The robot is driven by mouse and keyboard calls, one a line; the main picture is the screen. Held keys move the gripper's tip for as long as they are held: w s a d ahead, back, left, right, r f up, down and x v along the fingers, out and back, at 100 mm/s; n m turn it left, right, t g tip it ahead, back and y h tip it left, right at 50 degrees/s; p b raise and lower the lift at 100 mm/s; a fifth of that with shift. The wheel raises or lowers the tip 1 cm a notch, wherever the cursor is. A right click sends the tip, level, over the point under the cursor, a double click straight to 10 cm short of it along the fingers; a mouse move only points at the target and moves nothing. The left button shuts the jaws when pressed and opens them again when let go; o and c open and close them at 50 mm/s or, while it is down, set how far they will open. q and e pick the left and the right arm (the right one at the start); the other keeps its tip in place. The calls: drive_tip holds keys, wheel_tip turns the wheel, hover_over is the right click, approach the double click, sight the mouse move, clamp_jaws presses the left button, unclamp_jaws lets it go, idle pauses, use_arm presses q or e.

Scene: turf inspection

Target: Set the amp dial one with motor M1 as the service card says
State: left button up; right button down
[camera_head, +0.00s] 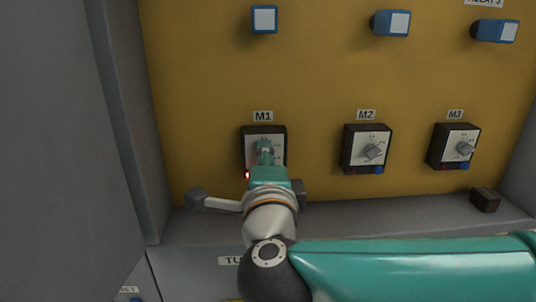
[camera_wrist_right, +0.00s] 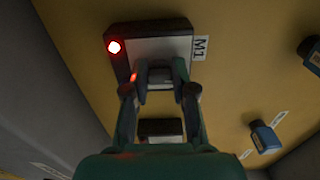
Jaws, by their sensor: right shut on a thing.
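The M1 motor unit (camera_head: 248,135) is a dark box with a pale dial face on the yellow panel, under an M1 label (camera_head: 263,116). A red light (camera_head: 247,175) glows at its lower left. My right gripper (camera_head: 265,150) is in front of its face and shut on the M1 dial (camera_wrist_right: 160,75). The right wrist view shows the two fingers on either side of the dark knob, with the red light (camera_wrist_right: 114,47) lit beside it. The gripper hides most of the scale, so the dial's setting cannot be read. My left gripper is not in view, and no service card is readable.
Units M2 (camera_head: 367,149) and M3 (camera_head: 453,146) stand to the right, each with a grey dial and a blue button. Blue relays (camera_head: 391,23) line the panel above. A grey ledge (camera_head: 400,212) runs below, with a pale lever (camera_head: 218,203) at left and a dark block (camera_head: 485,200) at right.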

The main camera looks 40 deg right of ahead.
drive_tip(key=shift+a+f+n, duration=0.15)
drive_tip(key=shift+f+n, duration=0.15)
drive_tip(key=c, duration=1.4)
unclamp_jaws()
drive_tip(key=o, duration=0.5)
drive_tip(key=shift+r, duration=0.1)
drive_tip(key=shift+c, duration=0.2)
drive_tip(key=shift+s+r, duration=0.1)
drive_tip(key=v, duration=1.1)
drive_tip(key=shift+s+a, duration=0.15)
drive_tip(key=shift+s, duration=0.2)
